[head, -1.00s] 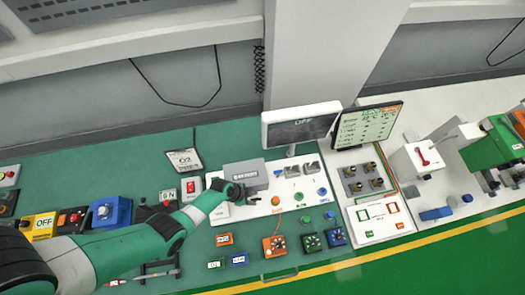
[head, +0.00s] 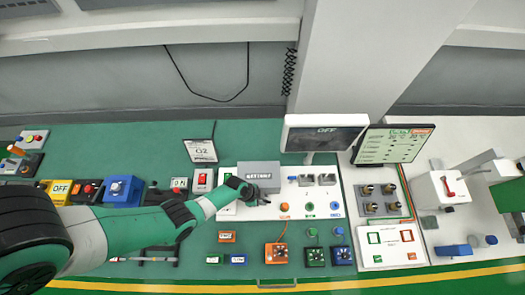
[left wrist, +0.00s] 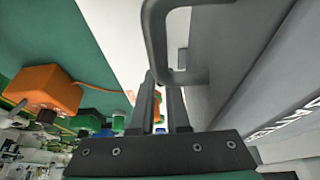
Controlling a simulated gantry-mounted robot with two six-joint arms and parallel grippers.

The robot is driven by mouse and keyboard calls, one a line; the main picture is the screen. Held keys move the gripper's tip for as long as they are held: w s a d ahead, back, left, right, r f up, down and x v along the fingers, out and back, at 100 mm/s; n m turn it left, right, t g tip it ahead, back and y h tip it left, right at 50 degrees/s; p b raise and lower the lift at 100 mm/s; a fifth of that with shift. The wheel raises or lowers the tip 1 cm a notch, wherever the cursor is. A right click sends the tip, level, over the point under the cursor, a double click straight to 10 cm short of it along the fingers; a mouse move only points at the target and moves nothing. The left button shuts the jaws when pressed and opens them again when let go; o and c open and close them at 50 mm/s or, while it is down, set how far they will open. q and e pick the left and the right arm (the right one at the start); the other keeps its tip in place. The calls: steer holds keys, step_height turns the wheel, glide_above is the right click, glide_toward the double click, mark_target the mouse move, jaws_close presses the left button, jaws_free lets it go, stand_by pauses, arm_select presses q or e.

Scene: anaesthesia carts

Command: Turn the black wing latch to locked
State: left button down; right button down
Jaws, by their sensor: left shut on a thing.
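My left gripper (head: 250,196) is at the front of a grey box (head: 262,172) with white lettering, on the white panel. In the left wrist view the two dark fingers (left wrist: 162,108) are close together around the lower end of a dark grey looped handle (left wrist: 154,40). The handle stands beside the grey box's wall (left wrist: 235,60). The fingers are shut on this handle. I cannot make out a separate black wing latch; my gripper and wrist hide part of the box front. My right gripper is not in view.
An orange box (head: 276,253) with a dial lies in front. A red-switch box (head: 202,180) is left of the grey box. Green table is bare behind.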

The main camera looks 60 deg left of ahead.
arm_select(q)
steer(key=shift+n, duration=0.4)
steer(key=n, duration=0.1)
steer(key=n+y, duration=0.1)
steer(key=n, duration=0.1)
steer(key=shift+s+d+t+y+p, duration=0.1)
steer(key=shift+d+t+y+p, duration=0.05)
steer(key=shift+t+y+p, duration=0.2)
steer(key=n+y, duration=0.1)
steer(key=n, duration=0.2)
steer(key=n+y+b, duration=0.1)
steer(key=n, duration=0.1)
steer(key=shift+d+f+n, duration=0.1)
steer(key=shift+d+n, duration=0.05)
steer(key=shift+n, duration=0.25)
steer(key=n+y+b, duration=0.1)
steer(key=n, duration=0.2)
steer(key=shift+n+b, duration=0.3)
steer(key=shift+n, duration=0.1)
steer(key=shift+d+n+g+y, duration=0.1)
steer(key=shift+n+g+y, duration=0.5)
steer(key=shift+n, duration=0.6)
steer(key=shift+n+g+y, duration=0.25)
steer(key=shift+n+g, duration=0.2)
steer(key=shift+n, duration=0.65)
